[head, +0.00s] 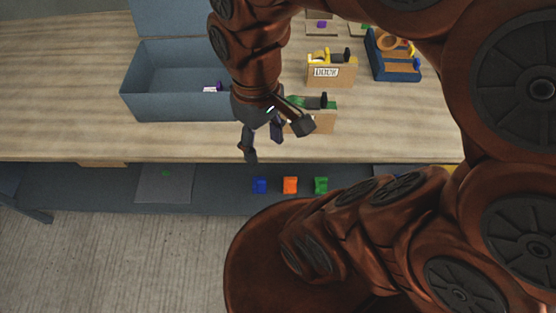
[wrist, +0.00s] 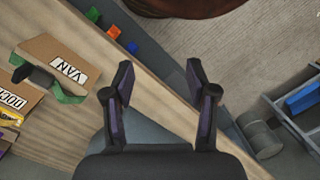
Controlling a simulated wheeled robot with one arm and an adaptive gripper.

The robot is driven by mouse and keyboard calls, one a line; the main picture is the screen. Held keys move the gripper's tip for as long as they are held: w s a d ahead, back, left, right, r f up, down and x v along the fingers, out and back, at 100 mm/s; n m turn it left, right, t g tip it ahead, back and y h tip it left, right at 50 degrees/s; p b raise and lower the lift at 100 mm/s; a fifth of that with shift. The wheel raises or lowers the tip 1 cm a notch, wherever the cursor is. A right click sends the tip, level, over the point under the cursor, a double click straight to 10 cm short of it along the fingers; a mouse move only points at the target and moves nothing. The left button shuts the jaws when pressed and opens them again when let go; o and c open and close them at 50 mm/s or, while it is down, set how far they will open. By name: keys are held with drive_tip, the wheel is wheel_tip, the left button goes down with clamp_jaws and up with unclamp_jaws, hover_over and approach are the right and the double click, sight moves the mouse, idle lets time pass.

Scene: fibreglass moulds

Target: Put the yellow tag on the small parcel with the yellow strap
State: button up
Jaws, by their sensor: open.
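A brown parcel with a yellow strap (head: 318,76), a black buckle and a label that seems to read DOCK stands on the bench. In the wrist view, part of this parcel (wrist: 8,103) shows at the left edge. A brown parcel with a green strap (head: 323,124), labelled VAN in the wrist view (wrist: 42,50), stands nearer the bench's front edge. I cannot make out a yellow tag for certain; a yellow bit shows in the blue tray (head: 395,71). My gripper (head: 264,143) is open and empty over the front edge, left of the green-strapped parcel. Its spread fingers (wrist: 160,85) show in the wrist view.
An open blue-grey box (head: 150,95) holds a purple-and-white item. Blue (head: 259,185), orange (head: 290,185) and green (head: 321,185) pieces lie on the lower ledge. A grey cylinder (wrist: 261,136) and a grey bin with a blue item (wrist: 304,98) are at right in the wrist view.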

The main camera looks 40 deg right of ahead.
drive_tip(key=s, duration=0.1)
drive_tip(key=s+f+m, duration=0.2)
drive_tip(key=s, duration=0.1)
drive_tip(key=shift+s+f, duration=0.1)
drive_tip(key=shift+f, duration=0.15)
